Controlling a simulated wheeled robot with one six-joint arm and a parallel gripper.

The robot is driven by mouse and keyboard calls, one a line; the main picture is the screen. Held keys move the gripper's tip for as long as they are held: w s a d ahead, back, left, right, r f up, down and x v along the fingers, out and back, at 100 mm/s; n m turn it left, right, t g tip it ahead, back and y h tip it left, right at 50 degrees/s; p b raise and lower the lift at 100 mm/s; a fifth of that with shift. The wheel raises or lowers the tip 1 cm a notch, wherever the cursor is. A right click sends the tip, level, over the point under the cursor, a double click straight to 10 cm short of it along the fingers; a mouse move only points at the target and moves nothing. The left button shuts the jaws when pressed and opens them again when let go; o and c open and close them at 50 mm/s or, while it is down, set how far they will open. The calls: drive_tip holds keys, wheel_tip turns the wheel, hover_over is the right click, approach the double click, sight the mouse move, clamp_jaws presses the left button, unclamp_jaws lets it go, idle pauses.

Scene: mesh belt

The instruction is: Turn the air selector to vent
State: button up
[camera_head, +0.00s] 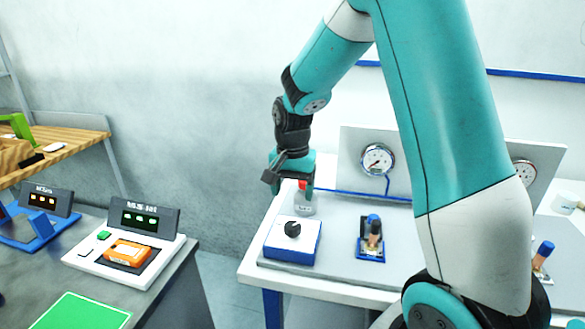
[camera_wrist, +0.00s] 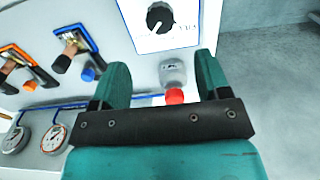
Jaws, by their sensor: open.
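The air selector appears to be the black knob (camera_head: 292,229) on a white-topped box with blue sides (camera_head: 291,247) at the bench's left end. In the wrist view the knob (camera_wrist: 159,17) is near the top edge, with a pale pointer mark. Dark lettering sits beside it on the white plate, too small to read surely. My gripper (camera_head: 290,186) is above and behind the box, apart from the knob. In the wrist view my gripper (camera_wrist: 162,76) has its fingers spread, and the knob lies beyond the fingertips. Nothing is held.
A grey fitting with a red part (camera_wrist: 172,75) shows between my fingers; it stands behind the box in the head view (camera_head: 304,203). A blue-handled valve (camera_head: 373,232) is to the right. A gauge (camera_head: 377,160) is on the back panel. A gap separates the left counter.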

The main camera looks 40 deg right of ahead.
wheel_tip(320, 180, up, 7)
idle(0.3)
idle(0.4)
drive_tip(key=s+a+r+n+y, duration=0.2)
drive_tip(key=s+a+n+y, duration=0.2)
drive_tip(key=s+a+n, duration=1.3)
drive_tip(key=s+a, duration=0.5)
drive_tip(key=shift+a+r+n, duration=0.2)
drive_tip(key=shift+a+n, duration=0.05)
drive_tip(key=shift+n, duration=0.05)
